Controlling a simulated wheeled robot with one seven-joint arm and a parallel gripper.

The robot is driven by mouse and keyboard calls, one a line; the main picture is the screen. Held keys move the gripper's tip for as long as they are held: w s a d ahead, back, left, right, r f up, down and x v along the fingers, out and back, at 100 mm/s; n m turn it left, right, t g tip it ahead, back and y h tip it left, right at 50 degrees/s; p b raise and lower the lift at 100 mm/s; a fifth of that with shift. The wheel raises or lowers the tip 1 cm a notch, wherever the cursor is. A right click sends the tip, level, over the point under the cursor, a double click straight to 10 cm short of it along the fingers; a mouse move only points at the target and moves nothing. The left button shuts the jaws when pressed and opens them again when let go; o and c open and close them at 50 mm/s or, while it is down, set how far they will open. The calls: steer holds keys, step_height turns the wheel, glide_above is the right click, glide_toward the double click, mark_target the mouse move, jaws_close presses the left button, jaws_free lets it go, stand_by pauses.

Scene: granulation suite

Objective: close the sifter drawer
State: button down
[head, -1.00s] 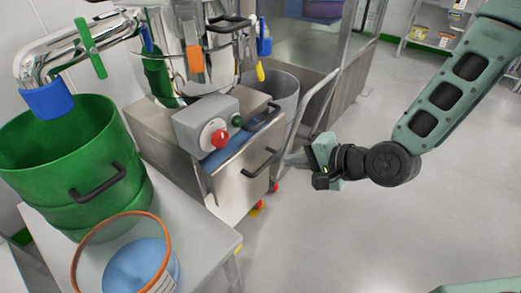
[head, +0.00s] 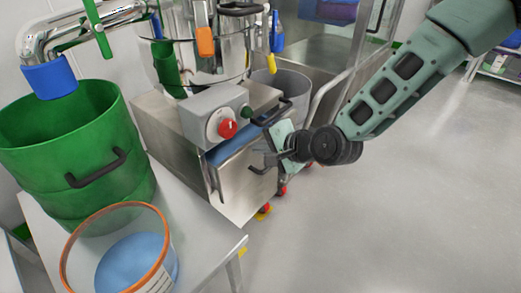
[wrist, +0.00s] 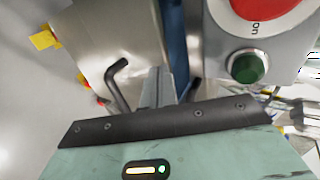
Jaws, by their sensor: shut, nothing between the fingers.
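The sifter drawer (head: 240,182) is a steel-fronted drawer in the steel machine, below the grey control box (head: 215,122). It stands partly out, with a blue strip (head: 238,142) showing behind its front's top edge. Its front has a black handle (head: 263,168). In the wrist view the steel front (wrist: 115,35) and handle (wrist: 118,82) show on the left, beside the blue strip (wrist: 173,40). My gripper (head: 268,158) is shut and empty, its fingers at the drawer front near the handle. I cannot tell whether they touch it.
A red knob (head: 228,129) and green button (wrist: 248,66) sit on the control box. A green drum (head: 75,150) and clear orange-rimmed tub (head: 165,250) stand on a table at left. A grey bin (head: 290,88) stands behind. The floor (head: 390,210) at right is clear.

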steer(key=shift+a, duration=0.1)
steer(key=shift+w+a+r, duration=0.1)
steer(key=shift+w+a, duration=0.1)
steer(key=shift+w+a+p, duration=0.4)
steer(key=shift+w+a, duration=0.3)
steer(key=shift+a, duration=0.2)
steer(key=shift+w+a+p, duration=0.4)
steer(key=shift+w+a, duration=0.3)
steer(key=shift+a, duration=0.15)
steer(key=shift+d, duration=0.1)
